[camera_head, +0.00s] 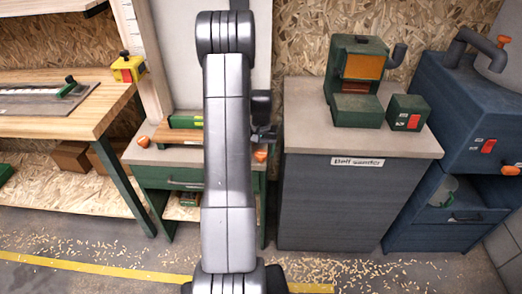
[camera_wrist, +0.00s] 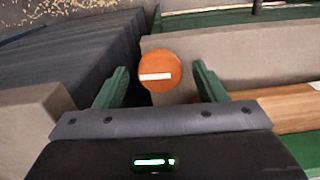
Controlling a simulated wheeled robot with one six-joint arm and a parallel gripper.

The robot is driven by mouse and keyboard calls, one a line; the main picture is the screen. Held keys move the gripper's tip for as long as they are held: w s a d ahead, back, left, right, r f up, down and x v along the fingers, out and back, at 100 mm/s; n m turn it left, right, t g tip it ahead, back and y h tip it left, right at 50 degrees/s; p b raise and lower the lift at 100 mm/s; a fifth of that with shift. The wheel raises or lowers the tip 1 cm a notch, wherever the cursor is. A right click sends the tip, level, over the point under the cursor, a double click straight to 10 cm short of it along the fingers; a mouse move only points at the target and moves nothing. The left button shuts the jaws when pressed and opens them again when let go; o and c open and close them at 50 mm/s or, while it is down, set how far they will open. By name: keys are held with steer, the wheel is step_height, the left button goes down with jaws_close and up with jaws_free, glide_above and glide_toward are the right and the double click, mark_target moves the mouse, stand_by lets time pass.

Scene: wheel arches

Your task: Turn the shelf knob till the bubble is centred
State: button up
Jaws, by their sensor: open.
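An orange shelf knob (camera_head: 261,153) sits at the right front of the small grey-topped bench; a second orange knob (camera_head: 144,142) sits at its left. In the wrist view, one round orange knob (camera_wrist: 159,61) carries a white line, nearly level. My gripper (camera_wrist: 160,82) is open, with one green finger on each side of this knob and gaps showing; I cannot tell whether the tips reach it. A green level (camera_head: 185,121) lies on the wooden shelf (camera_head: 178,136), its right part hidden by my arm. The bubble is too small to make out.
The belt sander cabinet (camera_head: 330,205) stands close to the right of the bench, with a green sander (camera_head: 356,85) on top. A wooden workbench (camera_head: 75,115) stands at the left. Shavings lie on the floor in front.

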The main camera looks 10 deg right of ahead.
steer(key=c, duration=1)
steer(key=shift+o, duration=0.2)
steer(key=shift+f+m+b, duration=0.1)
steer(key=shift+m+b, duration=0.4)
steer(key=shift+m, duration=0.7)
steer(key=o, duration=1)
steer(key=shift+c, duration=0.2)
